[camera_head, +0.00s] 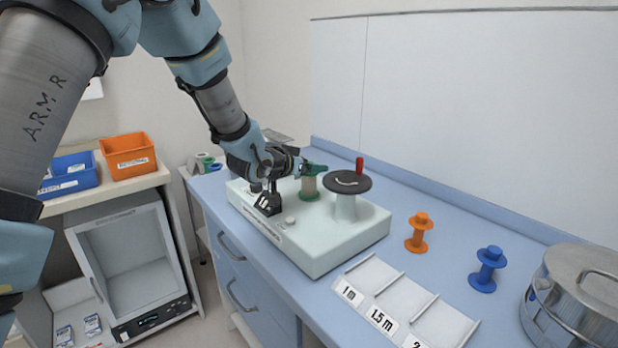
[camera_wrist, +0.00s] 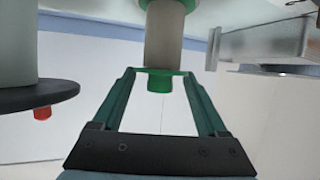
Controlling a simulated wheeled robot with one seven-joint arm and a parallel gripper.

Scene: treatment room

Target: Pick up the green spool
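The green spool (camera_head: 309,187) has green flanges and a pale grey-beige wound middle. It stands upright on the white winding machine (camera_head: 333,246), left of the dark crank disc (camera_head: 347,182). My gripper (camera_head: 314,169) is at the spool's top end in the head view and partly hides it. In the wrist view, which looks upside down, the spool (camera_wrist: 165,38) lies between and beyond the teal fingertips (camera_wrist: 159,74). Its green top knob is between the fingers with gaps on both sides. The fingers are apart; whether they touch the flange is unclear.
The crank disc (camera_wrist: 40,97) with its red handle is close beside my gripper. An orange spool (camera_head: 418,233), a blue spool (camera_head: 487,270), a labelled sloped tray (camera_head: 405,300) and a metal drum (camera_head: 575,300) stand to the right on the blue counter.

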